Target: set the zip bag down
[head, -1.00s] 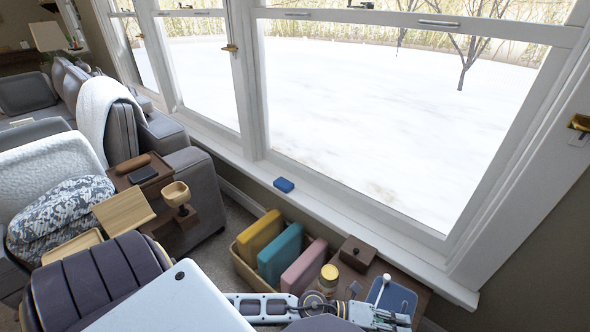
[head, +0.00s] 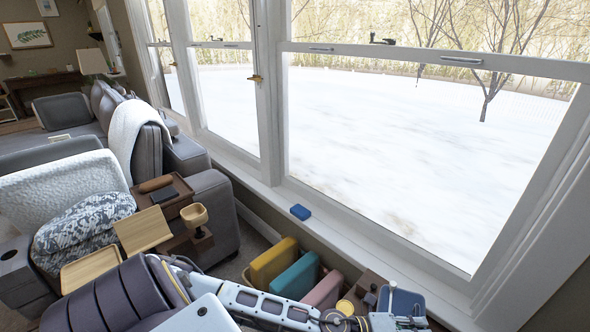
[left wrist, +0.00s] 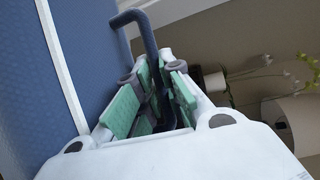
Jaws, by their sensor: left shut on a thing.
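The blue zip bag (head: 404,300) shows at the bottom right of the head view, partly cut by the frame edge and my gripper. In the left wrist view the bag (left wrist: 62,100) fills the left side as a blue face with a pale strip along it. Its dark looped handle (left wrist: 148,42) runs down between my green-padded fingers. My left gripper (left wrist: 155,105) is shut on this handle; it also shows in the head view (head: 396,322) in front of the bag. I cannot tell whether the bag's bottom touches anything. My right gripper is not in view.
A bin with yellow (head: 273,262), teal (head: 297,275) and pink (head: 323,290) upright items stands left of the bag. A yellow-lidded jar (head: 345,307) and a brown box (head: 370,283) are close to it. A blue block (head: 300,212) lies on the window sill (head: 350,235).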

